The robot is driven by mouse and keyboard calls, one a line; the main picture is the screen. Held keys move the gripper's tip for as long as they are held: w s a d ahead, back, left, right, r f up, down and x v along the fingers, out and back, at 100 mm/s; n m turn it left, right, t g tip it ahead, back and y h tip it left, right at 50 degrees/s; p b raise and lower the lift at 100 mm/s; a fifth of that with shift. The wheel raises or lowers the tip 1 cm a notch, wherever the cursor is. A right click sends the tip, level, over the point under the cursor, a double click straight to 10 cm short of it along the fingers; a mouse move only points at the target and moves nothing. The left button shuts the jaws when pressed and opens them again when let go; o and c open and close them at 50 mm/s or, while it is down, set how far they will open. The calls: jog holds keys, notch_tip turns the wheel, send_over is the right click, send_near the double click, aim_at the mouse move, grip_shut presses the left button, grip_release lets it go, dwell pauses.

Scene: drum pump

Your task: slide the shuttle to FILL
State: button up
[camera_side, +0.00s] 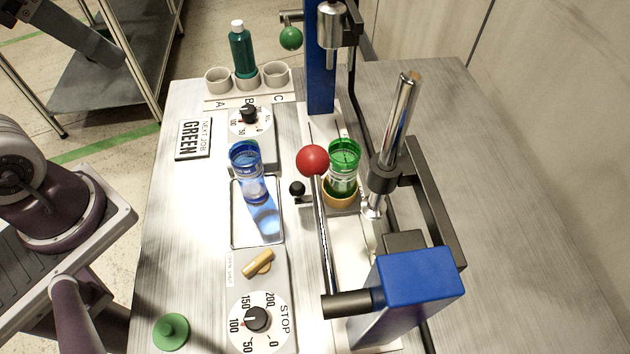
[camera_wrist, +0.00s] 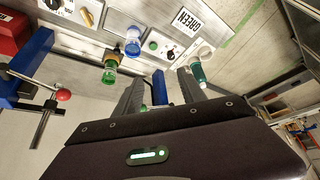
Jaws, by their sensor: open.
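I take the shuttle to be the orange-tan round holder (camera_side: 340,197) on the pale strip; a green-tinted glass (camera_side: 344,155) stands upright in it. A small black knob (camera_side: 297,188) is just left of the holder; whether they are joined is unclear. The glass also shows in the wrist view (camera_wrist: 110,66). No FILL marking is readable. My gripper (camera_wrist: 160,82) is open and empty in the wrist view, with its fingers apart and away from the glass. I cannot make out its fingers in the side view.
A lever with a red ball (camera_side: 312,160) rises close left of the green glass; a chrome cylinder (camera_side: 402,115) stands right. A blue glass (camera_side: 246,160) stands on a tray. A green bottle (camera_side: 241,50) stands in the rear rack. The table's right side is clear.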

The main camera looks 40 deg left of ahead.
jog(key=w+d+f+m+g+y, duration=0.2)
jog(key=w+d+f+m+g, duration=0.15)
jog(key=w+m, duration=0.25)
jog(key=m+g+h, duration=0.2)
jog(key=m+h, duration=0.4)
jog(key=m, duration=0.6)
send_over(294, 184)
jog(key=a, duration=0.3)
notch_tip(294, 184, down, 18)
jog(key=x, duration=0.7)
jog(key=shift+d+r, duration=0.1)
jog(key=shift+d, duration=0.05)
grip_shut()
jog(key=shift+r+h, duration=0.1)
jog(key=shift+h, duration=0.2)
